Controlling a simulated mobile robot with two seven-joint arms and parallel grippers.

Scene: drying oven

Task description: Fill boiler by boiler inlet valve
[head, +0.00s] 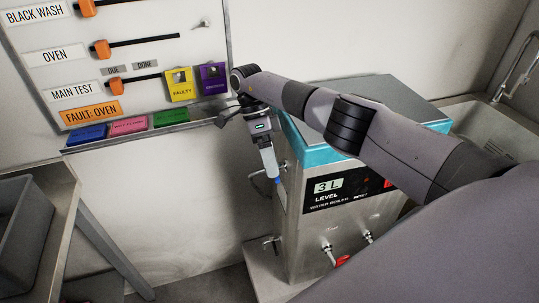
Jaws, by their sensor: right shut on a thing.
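The water boiler (307,222) is a steel box with a teal top band and a black panel reading "3 L LEVEL". My right gripper (271,171) reaches down at the boiler's left side and is shut on what appears to be the boiler inlet valve. The fingers hide most of the valve, so how far it is turned cannot be told. A thin hose or pipe shows just left of the fingers. My left gripper is not in view.
Taps with a red handle (342,260) stick out low on the boiler's front. A metal sink (478,122) is at the right. A wall board (140,35) with sliders and colored tags hangs at upper left. A grey bin (22,232) stands at far left.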

